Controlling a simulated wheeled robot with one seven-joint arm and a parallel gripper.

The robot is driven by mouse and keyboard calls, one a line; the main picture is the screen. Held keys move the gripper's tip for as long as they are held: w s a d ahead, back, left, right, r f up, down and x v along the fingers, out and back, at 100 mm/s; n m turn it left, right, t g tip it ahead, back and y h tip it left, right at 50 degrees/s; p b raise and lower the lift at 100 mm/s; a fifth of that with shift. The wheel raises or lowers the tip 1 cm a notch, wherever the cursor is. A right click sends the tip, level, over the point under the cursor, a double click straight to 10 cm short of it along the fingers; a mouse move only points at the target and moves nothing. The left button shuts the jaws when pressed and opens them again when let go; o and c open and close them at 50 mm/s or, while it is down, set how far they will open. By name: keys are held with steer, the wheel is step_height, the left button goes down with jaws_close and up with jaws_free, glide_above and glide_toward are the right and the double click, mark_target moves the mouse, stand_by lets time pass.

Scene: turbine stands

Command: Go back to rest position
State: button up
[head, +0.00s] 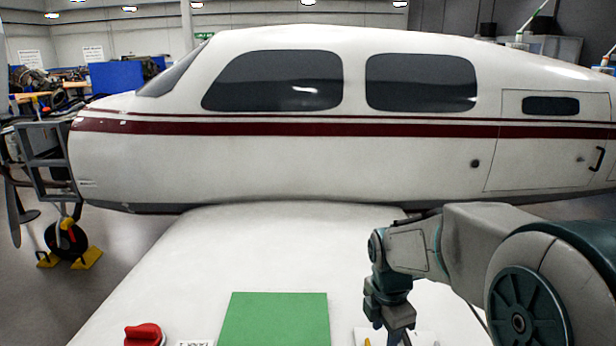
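My gripper (390,333) hangs downward at the lower right, at the end of my grey and teal arm. It is over the white wing (180,270), just right of a green square mat (273,318). The lower ends of its fingers run into the bottom edge of the picture, so I cannot tell whether it is open or shut. A pale sheet or plate (424,337) lies behind and beside it, with a small yellowish item next to the fingers. No held object can be made out.
A red knob-like part (145,334) and a small white label (194,343) lie left of the mat. The white fuselage (300,160) with maroon stripes stands across the far side. A wheel (66,240) with yellow chocks is at left. The wing's middle is bare.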

steer(key=s+r+m+t, duration=0.1)
steer(key=s+r+m, duration=0.1)
steer(key=s+m, duration=0.5)
steer(key=s+r+m+t+b, duration=0.1)
steer(key=s+m, duration=0.6)
steer(key=m, duration=0.7)
step_height(320, 180, up, 2)
steer(key=shift+m+t+y, duration=0.3)
steer(key=shift+t, duration=0.4)
steer(key=shift+a, duration=0.1)
steer(key=shift+c, duration=0.5)
